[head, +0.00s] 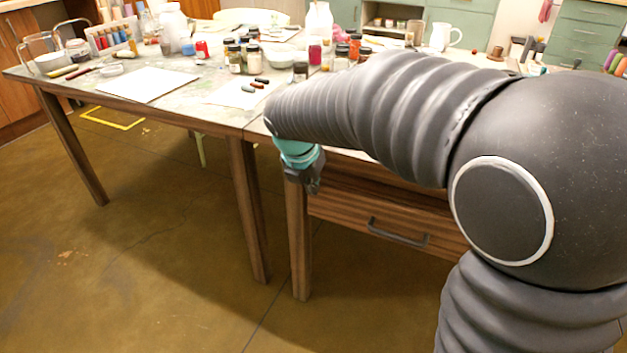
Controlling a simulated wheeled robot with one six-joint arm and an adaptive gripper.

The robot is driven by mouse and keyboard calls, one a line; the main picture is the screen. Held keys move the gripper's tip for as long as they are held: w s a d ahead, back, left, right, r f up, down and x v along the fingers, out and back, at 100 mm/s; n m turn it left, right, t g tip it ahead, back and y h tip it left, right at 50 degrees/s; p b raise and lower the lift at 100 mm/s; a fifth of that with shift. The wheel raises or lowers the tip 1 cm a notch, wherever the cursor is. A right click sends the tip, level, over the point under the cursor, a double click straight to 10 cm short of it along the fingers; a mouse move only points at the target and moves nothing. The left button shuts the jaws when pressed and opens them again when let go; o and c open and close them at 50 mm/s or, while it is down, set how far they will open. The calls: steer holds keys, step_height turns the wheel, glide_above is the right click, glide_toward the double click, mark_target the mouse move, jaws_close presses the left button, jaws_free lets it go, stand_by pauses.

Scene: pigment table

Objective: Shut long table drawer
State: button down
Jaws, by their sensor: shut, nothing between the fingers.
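The long table (210,122) runs from the left toward the middle, its top crowded with jars and paper. A wooden drawer (345,211) with a dark bar handle (398,233) shows at the right, under the tabletop and below my arm. Its right part is hidden behind my arm, and I cannot tell how far it stands out. My gripper (313,190) hangs at the end of my arm, pointing down, to the left of the handle and near a table leg. It is shut and empty. I cannot tell whether it touches the wood.
Wooden table legs (249,215) stand close to my gripper. Several jars (245,60) and white paper (148,84) lie on the tabletop. Green cabinets (583,35) stand at the back right. The floor (130,240) at the front left is clear.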

steer(key=s+a+r+m, duration=0.1)
steer(key=s+a+r, duration=0.1)
steer(key=s+r, duration=0.6)
steer(key=s+d+f+m+g+y, duration=0.1)
steer(key=s+d+f+m+y, duration=0.25)
steer(key=m, duration=1.35)
steer(key=s+d+m+t+h, duration=0.1)
steer(key=s+d+m+t, duration=0.1)
steer(key=s+d+m, duration=1.1)
steer(key=d, duration=0.4)
steer(key=shift+s+r+m+t+h+p, duration=0.2)
steer(key=shift+m+t+h+p, duration=0.1)
steer(key=shift+h+p, duration=0.1)
